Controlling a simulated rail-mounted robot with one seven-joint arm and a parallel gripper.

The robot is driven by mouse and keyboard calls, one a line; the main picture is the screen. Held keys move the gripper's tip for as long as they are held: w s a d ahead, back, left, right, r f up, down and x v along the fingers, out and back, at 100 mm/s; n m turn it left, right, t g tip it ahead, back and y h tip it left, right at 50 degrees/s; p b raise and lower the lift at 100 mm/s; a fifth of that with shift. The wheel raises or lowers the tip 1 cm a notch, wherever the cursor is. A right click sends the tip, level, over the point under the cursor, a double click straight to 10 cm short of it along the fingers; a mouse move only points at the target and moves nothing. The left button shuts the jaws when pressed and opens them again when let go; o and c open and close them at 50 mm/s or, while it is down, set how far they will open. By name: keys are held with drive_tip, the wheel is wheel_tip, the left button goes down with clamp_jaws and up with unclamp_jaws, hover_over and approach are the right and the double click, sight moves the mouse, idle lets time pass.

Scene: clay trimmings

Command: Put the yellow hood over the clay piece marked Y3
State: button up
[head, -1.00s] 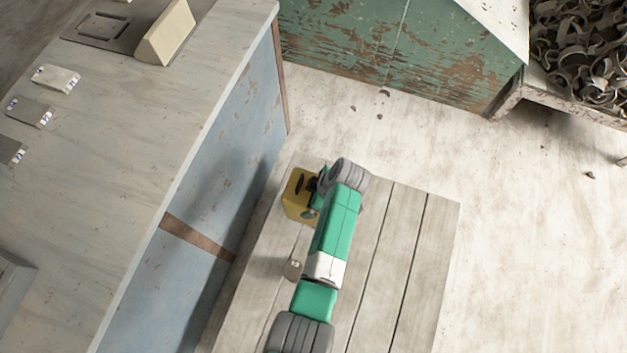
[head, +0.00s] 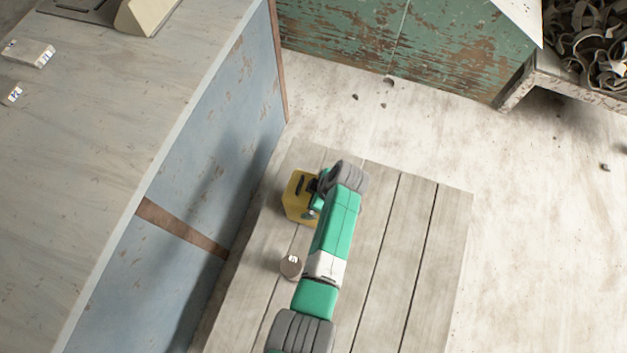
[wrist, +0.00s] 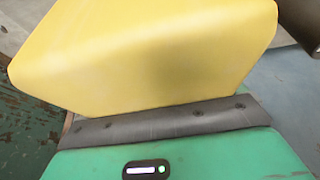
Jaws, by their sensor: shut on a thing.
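The yellow hood (head: 299,199) is a boxy block at the end of my arm, over the plank platform in the head view. My gripper (head: 315,190) is shut on it, though the fingers are mostly hidden. In the wrist view, the hood (wrist: 150,55) fills the upper part of the picture, just past the green gripper body. A small round grey piece (head: 291,266) with a white mark lies left of my arm. I cannot read any mark as Y3.
The grey-topped bench (head: 120,130) with blue sides rises at left, holding a cream wedge (head: 147,14). The plank platform (head: 420,250) is mostly clear right of my arm. A worn green cabinet (head: 400,50) and a bin of curled trimmings (head: 590,45) stand at the back.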

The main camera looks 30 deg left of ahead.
drive_tip(key=o, duration=0.8)
drive_tip(key=p+v, duration=0.4)
drive_tip(key=v, duration=0.3)
drive_tip(key=shift+d+r, duration=0.15)
drive_tip(key=shift+r, duration=0.25)
